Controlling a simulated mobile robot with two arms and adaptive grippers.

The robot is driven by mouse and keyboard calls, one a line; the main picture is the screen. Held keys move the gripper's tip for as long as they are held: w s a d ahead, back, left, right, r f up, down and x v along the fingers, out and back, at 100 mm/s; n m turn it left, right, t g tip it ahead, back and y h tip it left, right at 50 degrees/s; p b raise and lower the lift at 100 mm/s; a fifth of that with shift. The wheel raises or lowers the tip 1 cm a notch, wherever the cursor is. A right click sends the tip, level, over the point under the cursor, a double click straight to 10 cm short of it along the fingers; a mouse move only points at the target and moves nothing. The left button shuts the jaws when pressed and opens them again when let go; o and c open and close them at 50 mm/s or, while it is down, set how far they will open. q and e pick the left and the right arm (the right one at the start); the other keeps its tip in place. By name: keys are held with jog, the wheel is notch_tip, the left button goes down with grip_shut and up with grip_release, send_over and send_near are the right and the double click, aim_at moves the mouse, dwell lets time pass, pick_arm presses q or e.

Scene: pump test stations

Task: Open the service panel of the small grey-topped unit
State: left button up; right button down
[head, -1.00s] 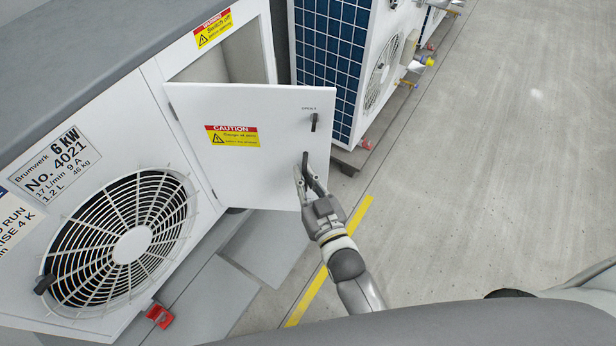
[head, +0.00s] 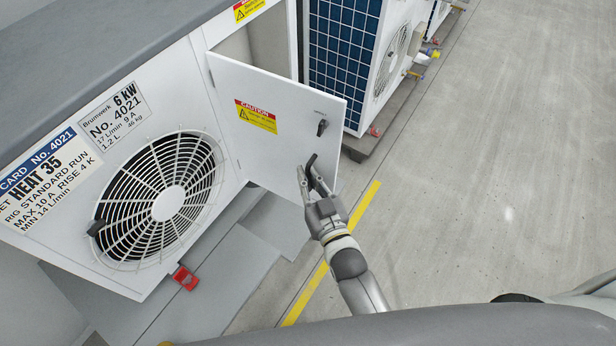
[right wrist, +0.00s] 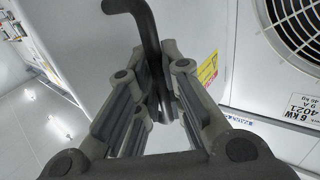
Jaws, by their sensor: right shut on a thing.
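The grey-topped unit (head: 70,75) has a white front with a fan grille and a rating plate. Its white service panel (head: 272,92), with a yellow and red caution label, stands ajar, hinged at its left edge. Part of the opening (head: 272,45) shows behind it. My right gripper (head: 310,178) is shut on the lower dark handle (head: 309,161) near the panel's free edge. The right wrist view shows this bent dark handle (right wrist: 148,40) between the fingers (right wrist: 150,92). A second dark latch (head: 322,127) sits above it. My left gripper is not in view.
A neighbouring unit with a blue gridded side (head: 342,55) stands behind the panel. A red part (head: 185,278) sits low by the unit's base. The grey floor (head: 480,190) to the right is clear, with a yellow line (head: 335,250) near my right arm.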

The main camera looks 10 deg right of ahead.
jog(key=c, duration=1.5)
grip_release()
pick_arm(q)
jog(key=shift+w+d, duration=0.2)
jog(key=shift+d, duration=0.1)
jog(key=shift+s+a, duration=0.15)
pick_arm(e)
jog(key=v, duration=1.2)
jog(key=shift+f, duration=0.1)
